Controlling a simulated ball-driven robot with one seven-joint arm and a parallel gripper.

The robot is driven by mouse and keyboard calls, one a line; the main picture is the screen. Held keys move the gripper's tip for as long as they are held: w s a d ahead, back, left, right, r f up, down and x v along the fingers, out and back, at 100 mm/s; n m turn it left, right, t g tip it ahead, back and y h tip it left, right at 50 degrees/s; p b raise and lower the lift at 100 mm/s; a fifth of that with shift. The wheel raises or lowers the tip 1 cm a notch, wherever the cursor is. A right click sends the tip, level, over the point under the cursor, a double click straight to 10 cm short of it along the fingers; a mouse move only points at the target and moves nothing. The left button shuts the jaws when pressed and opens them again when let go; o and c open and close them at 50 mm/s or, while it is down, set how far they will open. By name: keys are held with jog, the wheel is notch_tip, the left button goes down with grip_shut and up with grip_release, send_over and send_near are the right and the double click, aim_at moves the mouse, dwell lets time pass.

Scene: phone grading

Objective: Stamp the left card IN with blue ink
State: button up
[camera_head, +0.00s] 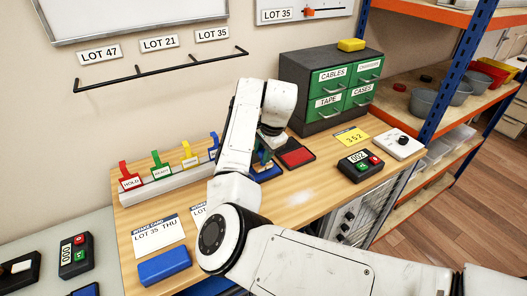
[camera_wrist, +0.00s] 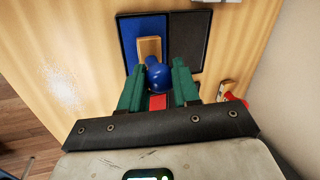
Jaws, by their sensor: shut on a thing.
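The left intake card (camera_head: 158,237) reads LOT 35 THU and lies at the table's front left. A second card (camera_head: 200,214) beside it is mostly hidden by my arm. The blue ink pad (camera_head: 268,174) lies open near the table's middle; in the wrist view its blue face (camera_wrist: 130,50) is under the stamp. The stamp has a blue knob (camera_wrist: 158,75) and a wooden block (camera_wrist: 150,48). My gripper (camera_wrist: 157,72) is shut on the knob between green fingers. I cannot tell whether the block touches the pad. In the head view my gripper (camera_head: 264,158) is partly hidden by my arm.
A red ink pad (camera_head: 297,154) lies right of the blue one. A rack with coloured tabs (camera_head: 160,172) stands along the wall. A blue block (camera_head: 165,266) lies below the left card. A drawer cabinet (camera_head: 326,90) and a black button box (camera_head: 360,163) stand right.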

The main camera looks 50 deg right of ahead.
jog(key=shift+f, duration=0.5)
dwell(1.0)
notch_tip(320, 180, up, 7)
jog(key=p, duration=0.6)
dwell(0.3)
